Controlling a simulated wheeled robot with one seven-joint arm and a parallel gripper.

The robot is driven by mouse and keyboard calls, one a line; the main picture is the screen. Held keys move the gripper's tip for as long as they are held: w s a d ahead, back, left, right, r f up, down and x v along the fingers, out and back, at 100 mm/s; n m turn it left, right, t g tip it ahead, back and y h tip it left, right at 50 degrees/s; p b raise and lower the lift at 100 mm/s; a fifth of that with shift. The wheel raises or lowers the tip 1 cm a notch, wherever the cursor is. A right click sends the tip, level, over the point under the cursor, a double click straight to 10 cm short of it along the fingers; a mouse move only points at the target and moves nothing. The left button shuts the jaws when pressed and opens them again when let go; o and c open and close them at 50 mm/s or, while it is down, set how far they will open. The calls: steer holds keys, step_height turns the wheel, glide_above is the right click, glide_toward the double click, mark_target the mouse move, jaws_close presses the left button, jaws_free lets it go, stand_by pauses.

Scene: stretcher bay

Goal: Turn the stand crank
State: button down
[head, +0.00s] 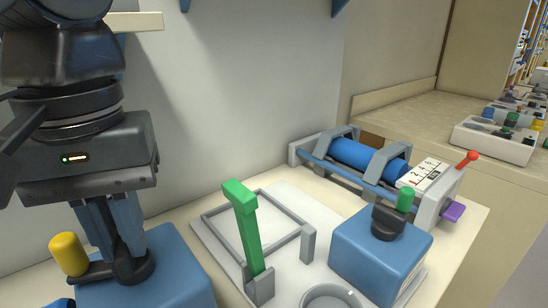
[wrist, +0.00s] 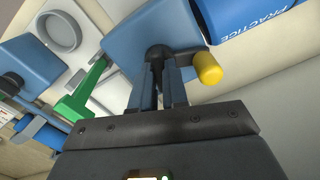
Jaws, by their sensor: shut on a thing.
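In the head view, a crank with a yellow knob (head: 68,255) and a dark hub (head: 138,270) sits on top of a blue block (head: 165,293) at lower left. My gripper (head: 120,255) points down and is shut on this crank at its dark hub. In the wrist view, my gripper (wrist: 161,75) closes on the hub (wrist: 158,52), and the yellow knob (wrist: 208,68) sticks out to the right. The fingers hide part of the hub. A second crank with a green knob (head: 405,198) stands on another blue block (head: 380,255) at right, apart from my gripper.
A green upright lever (head: 245,225) on a white plate (head: 212,238) stands between the two blocks. A grey ring (head: 332,297) lies in front. Behind is a blue cylinder (head: 362,160) in a grey frame with a red-knobbed lever (head: 467,158). A wall (head: 250,90) closes the back.

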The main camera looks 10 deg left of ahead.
steer(key=shift+r+m, duration=0.1)
steer(key=shift+m, duration=1.9)
steer(key=c, duration=1.1)
jaws_free()
steer(key=shift+c, duration=0.2)
step_height(320, 180, up, 8)
steer(key=shift+f+b, duration=0.15)
steer(key=shift+b, duration=0.25)
